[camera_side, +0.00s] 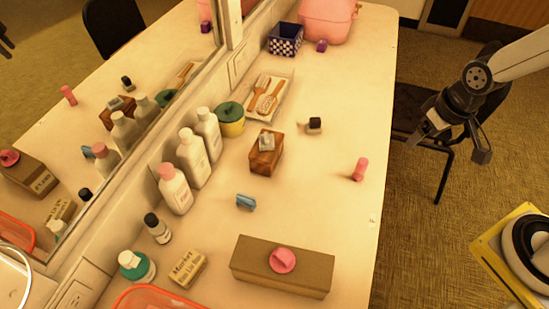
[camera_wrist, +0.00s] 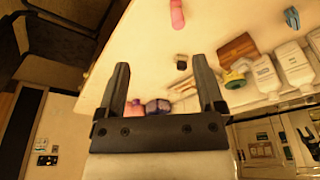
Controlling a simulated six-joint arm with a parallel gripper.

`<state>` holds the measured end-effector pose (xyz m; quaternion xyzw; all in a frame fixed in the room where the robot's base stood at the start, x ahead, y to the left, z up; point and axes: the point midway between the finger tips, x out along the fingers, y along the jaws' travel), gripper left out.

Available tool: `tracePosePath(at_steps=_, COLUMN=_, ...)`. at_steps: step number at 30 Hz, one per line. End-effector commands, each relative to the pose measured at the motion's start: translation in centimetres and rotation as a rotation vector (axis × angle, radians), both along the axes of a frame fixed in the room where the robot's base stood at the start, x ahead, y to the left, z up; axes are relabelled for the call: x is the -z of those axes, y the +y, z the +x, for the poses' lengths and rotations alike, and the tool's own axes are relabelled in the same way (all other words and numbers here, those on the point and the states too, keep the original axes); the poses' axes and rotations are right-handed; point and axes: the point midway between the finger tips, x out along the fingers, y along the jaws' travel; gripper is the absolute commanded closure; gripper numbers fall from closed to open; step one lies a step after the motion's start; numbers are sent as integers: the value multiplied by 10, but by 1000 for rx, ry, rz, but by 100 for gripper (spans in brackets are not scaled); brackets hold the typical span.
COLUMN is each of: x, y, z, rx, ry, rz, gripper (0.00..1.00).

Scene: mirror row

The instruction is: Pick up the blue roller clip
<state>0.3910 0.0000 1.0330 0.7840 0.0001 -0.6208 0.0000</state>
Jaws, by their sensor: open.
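The blue roller clip (camera_side: 246,202) lies on the white counter, between the white bottles and the long brown box. In the wrist view the blue roller clip (camera_wrist: 292,17) is near the top right corner. My gripper (camera_side: 449,146) is open and empty, off the counter's right edge and well apart from the clip. In the wrist view my gripper's two fingers (camera_wrist: 160,63) stand wide apart with nothing between them.
A brown box (camera_side: 320,276) with a pink round thing on top, a wooden box (camera_side: 265,160), a pink cylinder (camera_side: 360,169) and a small dark-topped item (camera_side: 315,125) stand around the clip. White bottles (camera_side: 193,158) line the mirror (camera_side: 120,85).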

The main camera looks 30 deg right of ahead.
Motion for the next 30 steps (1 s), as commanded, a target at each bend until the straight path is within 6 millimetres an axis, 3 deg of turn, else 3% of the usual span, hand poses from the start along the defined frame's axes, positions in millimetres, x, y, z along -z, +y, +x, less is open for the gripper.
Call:
tracePosePath(at_steps=13, x=0, y=0, z=0, rx=0, ry=0, rz=0, gripper=13)
tracePosePath(at_steps=14, x=0, y=0, z=0, rx=0, ry=0, rz=0, gripper=3)
tracePosePath(at_steps=15, x=0, y=0, z=0, rx=0, ry=0, rz=0, gripper=0)
tracePosePath(at_steps=24, x=0, y=2, z=2, rx=-14, ry=4, rz=-3, gripper=0)
tracePosePath(at_steps=30, x=2, y=12, z=16, rx=-123, ry=43, rz=-36, gripper=0)
